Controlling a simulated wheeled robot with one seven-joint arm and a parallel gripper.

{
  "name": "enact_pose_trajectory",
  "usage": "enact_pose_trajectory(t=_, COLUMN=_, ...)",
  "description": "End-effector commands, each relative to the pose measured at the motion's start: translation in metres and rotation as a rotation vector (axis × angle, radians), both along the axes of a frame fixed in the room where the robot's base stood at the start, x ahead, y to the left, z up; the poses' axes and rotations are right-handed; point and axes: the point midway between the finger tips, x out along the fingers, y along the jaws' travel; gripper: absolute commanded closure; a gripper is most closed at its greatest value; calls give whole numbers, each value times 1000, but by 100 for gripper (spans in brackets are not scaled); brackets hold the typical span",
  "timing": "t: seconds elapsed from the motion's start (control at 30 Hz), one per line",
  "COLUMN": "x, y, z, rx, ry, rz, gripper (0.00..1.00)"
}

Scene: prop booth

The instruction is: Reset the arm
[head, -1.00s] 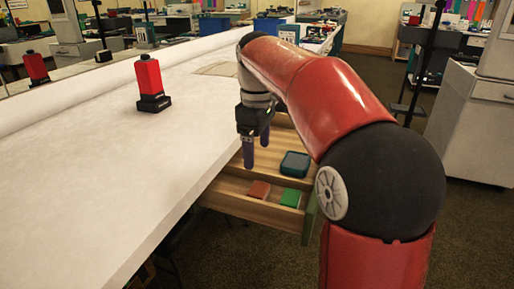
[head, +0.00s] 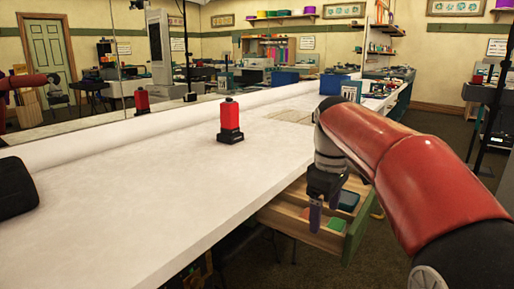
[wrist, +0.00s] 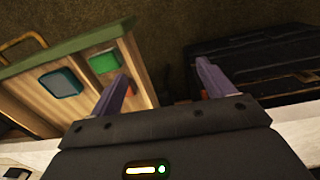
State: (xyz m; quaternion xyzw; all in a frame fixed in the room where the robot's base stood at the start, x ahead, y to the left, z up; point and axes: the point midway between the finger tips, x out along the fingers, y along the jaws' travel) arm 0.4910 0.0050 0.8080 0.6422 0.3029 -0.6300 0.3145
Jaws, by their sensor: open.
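My gripper (head: 316,214) hangs at the end of my red arm, fingers pointing down, beside the table's right edge and over the open drawer. In the wrist view my gripper (wrist: 160,88) has its two purple fingers spread apart, with nothing between them. The wooden drawer (head: 300,232) is pulled out below the tabletop. A teal box (head: 347,201) and a green block (head: 336,224) lie in it. The wrist view also shows the teal box (wrist: 61,83) and the green block (wrist: 104,62). The red block's place in the drawer is mostly hidden by my gripper.
The long white table (head: 150,210) is mostly bare. A red bottle-like object on a black base (head: 230,120) stands on it. A black object (head: 15,186) lies at the left edge. A mirror runs along the table's back. A dark case (wrist: 255,65) shows on the right in the wrist view.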

Motion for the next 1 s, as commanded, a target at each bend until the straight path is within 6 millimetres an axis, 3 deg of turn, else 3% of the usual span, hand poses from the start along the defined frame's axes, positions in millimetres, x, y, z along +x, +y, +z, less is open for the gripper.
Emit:
enact_pose_trajectory(t=0.27, x=-28, y=3, z=-1, rx=-11, ry=-59, rz=-106, gripper=19)
enact_pose_trajectory(t=0.57, x=-85, y=4, z=-13, rx=2, ry=-179, rz=-326, gripper=19)
enact_pose_trajectory(t=0.8, x=-164, y=-1, z=-54, rx=101, ry=-343, rz=-634, gripper=19)
enact_pose_trajectory(t=1.0, x=-204, y=-5, z=-92, rx=203, ry=-422, rz=-823, gripper=19)
